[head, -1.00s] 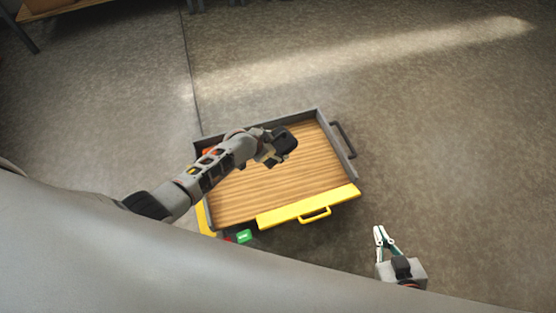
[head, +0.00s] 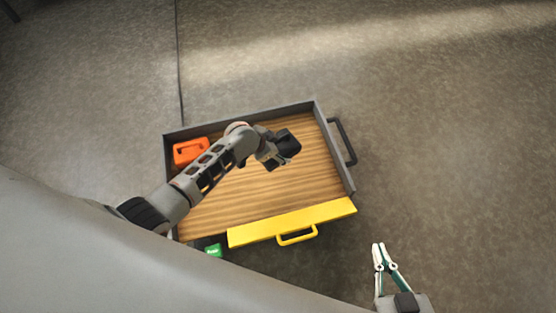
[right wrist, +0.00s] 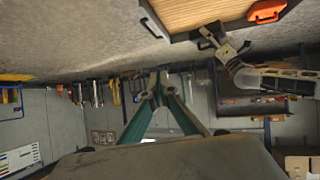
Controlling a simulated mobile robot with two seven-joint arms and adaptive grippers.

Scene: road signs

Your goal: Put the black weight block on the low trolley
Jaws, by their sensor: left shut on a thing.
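The black weight block (head: 288,142) is in the jaws of my left gripper (head: 268,150), over the right half of the low trolley. The trolley has a wooden deck (head: 300,185), a grey rim and a yellow front edge. I cannot tell how high the block hangs above the deck. My left arm hides part of the deck. In the right wrist view my left gripper (right wrist: 225,45) shows beside the trolley's edge (right wrist: 190,35). My right gripper (head: 379,246) is empty, with its fingertips together, off the trolley's front right; it also shows in the right wrist view (right wrist: 158,76).
An orange block (head: 190,151) sits in the trolley's back left corner. A green object (head: 213,250) shows at the front left, partly hidden by my body. A black handle (head: 343,142) sticks out on the right, a yellow one (head: 297,237) at the front. The surrounding floor is clear.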

